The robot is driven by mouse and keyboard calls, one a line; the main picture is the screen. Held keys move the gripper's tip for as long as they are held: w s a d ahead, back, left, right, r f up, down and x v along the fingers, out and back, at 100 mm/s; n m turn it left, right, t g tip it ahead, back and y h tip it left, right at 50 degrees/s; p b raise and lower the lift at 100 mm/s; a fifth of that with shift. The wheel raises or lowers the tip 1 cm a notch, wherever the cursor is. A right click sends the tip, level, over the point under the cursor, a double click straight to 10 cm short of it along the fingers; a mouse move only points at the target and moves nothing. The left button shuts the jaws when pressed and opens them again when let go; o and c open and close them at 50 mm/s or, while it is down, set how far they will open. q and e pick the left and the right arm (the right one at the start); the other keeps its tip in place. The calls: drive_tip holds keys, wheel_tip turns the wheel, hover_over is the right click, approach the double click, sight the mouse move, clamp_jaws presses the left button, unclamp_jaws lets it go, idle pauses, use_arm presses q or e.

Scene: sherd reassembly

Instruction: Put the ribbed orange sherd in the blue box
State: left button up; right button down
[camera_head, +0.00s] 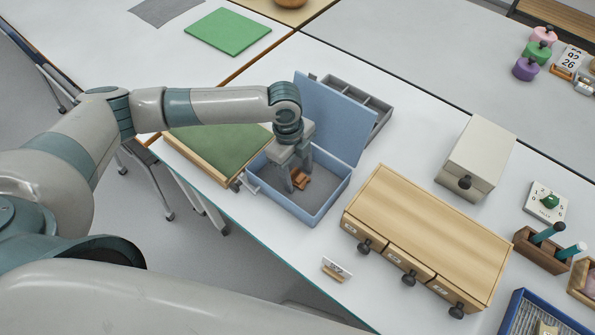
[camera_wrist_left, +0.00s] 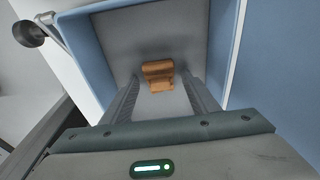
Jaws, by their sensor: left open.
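The blue box (camera_head: 328,204) stands on the white table with its lid raised at the back; its wall also shows in the left wrist view (camera_wrist_left: 92,50). The ribbed orange sherd (camera_head: 301,179) lies on the grey floor inside the box. It shows in the left wrist view (camera_wrist_left: 158,74) just beyond the fingertips. My left gripper (camera_head: 296,183) points down into the box, its fingers (camera_wrist_left: 160,95) open and apart on either side of the near part of the sherd. Part of the sherd is hidden by the fingers in the head view. My right gripper is not in view.
A wooden tray with a green mat (camera_head: 225,143) stands left of the box. A grey divided tray (camera_head: 376,105) is behind the lid. A wooden drawer cabinet (camera_head: 430,230) stands close on the right, with a small card (camera_head: 337,269) in front.

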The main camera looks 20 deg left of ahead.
sight(292, 173)
use_arm(q)
drive_tip(key=shift+w+r, duration=0.1)
drive_tip(key=shift+r, duration=0.4)
wheel_tip(292, 173, up, 11)
drive_tip(key=a+b, duration=0.1)
drive_tip(key=shift+w+a+b, duration=0.2)
drive_tip(key=shift+a+b, duration=0.1)
drive_tip(key=shift+a, duration=0.05)
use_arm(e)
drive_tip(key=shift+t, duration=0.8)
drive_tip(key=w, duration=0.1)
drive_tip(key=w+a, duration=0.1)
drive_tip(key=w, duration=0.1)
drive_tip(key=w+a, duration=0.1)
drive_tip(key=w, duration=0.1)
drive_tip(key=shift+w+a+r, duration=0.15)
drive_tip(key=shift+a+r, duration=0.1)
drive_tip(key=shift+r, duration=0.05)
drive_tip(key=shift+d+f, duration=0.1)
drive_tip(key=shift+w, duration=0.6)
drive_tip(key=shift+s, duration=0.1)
